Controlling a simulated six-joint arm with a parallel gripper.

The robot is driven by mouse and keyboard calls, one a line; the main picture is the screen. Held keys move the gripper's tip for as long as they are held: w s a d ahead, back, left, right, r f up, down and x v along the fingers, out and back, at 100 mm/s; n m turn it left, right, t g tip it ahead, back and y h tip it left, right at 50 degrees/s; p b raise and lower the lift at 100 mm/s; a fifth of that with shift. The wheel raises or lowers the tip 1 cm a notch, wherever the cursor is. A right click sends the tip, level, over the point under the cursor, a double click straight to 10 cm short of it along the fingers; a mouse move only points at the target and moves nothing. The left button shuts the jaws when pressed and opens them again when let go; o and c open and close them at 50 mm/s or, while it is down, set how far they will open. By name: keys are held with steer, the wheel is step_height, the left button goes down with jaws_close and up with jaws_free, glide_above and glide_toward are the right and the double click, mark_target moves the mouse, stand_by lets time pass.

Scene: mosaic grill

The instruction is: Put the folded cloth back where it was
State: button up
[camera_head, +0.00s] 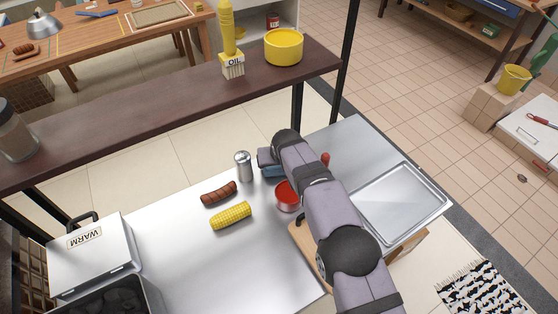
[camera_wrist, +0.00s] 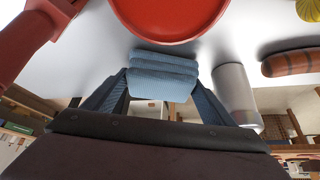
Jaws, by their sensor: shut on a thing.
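The folded cloth (camera_wrist: 162,78) is blue and stacked in layers. In the wrist view it sits between the two fingers of my gripper (camera_wrist: 160,88), which is shut on it. In the head view a bit of the blue cloth (camera_head: 272,171) shows beside the end of my arm, near the far edge of the steel counter. My arm hides most of the gripper there. I cannot tell whether the cloth touches the counter.
A red bowl (camera_head: 287,197) is close to the cloth, with a silver shaker (camera_head: 244,166) to its left. A sausage (camera_head: 219,194) and corn cob (camera_head: 231,215) lie further left. A metal tray (camera_head: 399,203) is at right. A dark shelf (camera_head: 170,97) runs behind the counter.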

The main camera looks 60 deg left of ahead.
steer(key=shift+f, duration=0.1)
steer(key=shift+f, duration=0.15)
steer(key=o, duration=1)
steer(key=shift+r, duration=0.2)
steer(key=shift+r, duration=0.15)
steer(key=shift+b+v, duration=1.25)
steer(key=shift+v, duration=4.65)
steer(key=shift+d, duration=0.1)
